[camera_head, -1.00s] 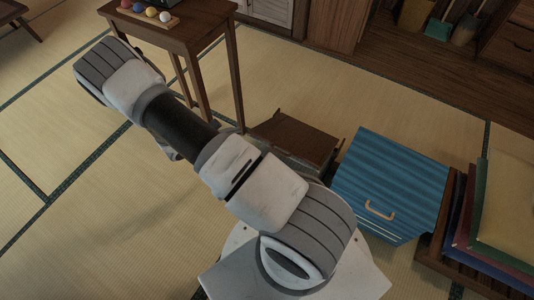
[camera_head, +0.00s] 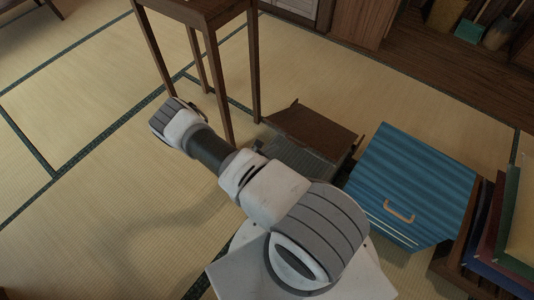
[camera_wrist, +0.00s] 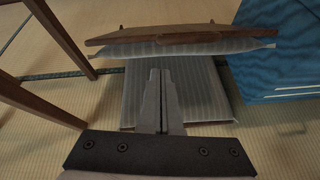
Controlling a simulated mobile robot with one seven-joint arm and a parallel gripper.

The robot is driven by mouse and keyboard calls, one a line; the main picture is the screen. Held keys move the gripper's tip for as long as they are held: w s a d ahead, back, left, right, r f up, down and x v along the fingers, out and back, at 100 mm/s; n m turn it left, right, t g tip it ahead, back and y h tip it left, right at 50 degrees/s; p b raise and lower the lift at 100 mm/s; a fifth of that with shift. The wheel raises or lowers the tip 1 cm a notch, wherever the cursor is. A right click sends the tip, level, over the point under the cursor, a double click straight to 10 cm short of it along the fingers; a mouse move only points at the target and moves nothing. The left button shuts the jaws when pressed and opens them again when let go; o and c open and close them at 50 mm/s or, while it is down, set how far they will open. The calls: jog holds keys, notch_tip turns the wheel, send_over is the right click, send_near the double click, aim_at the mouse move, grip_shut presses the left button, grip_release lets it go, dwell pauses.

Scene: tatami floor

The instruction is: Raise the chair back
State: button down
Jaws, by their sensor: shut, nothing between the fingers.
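The chair is a low floor chair with a brown wooden back (camera_head: 318,128) and a grey ribbed pad (camera_head: 292,154), right of my arm in the head view. In the wrist view the brown back (camera_wrist: 175,33) lies low over the seat, its far edge up, with a grey pad along its underside. The grey striped seat (camera_wrist: 207,92) shows below it. My gripper (camera_wrist: 161,75) is shut and empty, its fingertips in front of the seat and just below the near edge of the back. I cannot tell whether they touch. The head view hides the gripper behind my arm.
A wooden table (camera_head: 205,12) stands left of the chair; its legs (camera_wrist: 58,30) show in the wrist view. A blue box (camera_head: 412,185) with a handle stands close on the chair's right. Stacked cushions (camera_head: 505,220) lie farther right. Tatami is free at the left.

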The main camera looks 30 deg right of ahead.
jog(key=w+d+r+b, duration=0.1)
jog(key=d, duration=0.4)
jog(key=shift+w+d+r, duration=0.2)
jog(key=shift+d+r, duration=0.05)
jog(key=shift+d, duration=0.1)
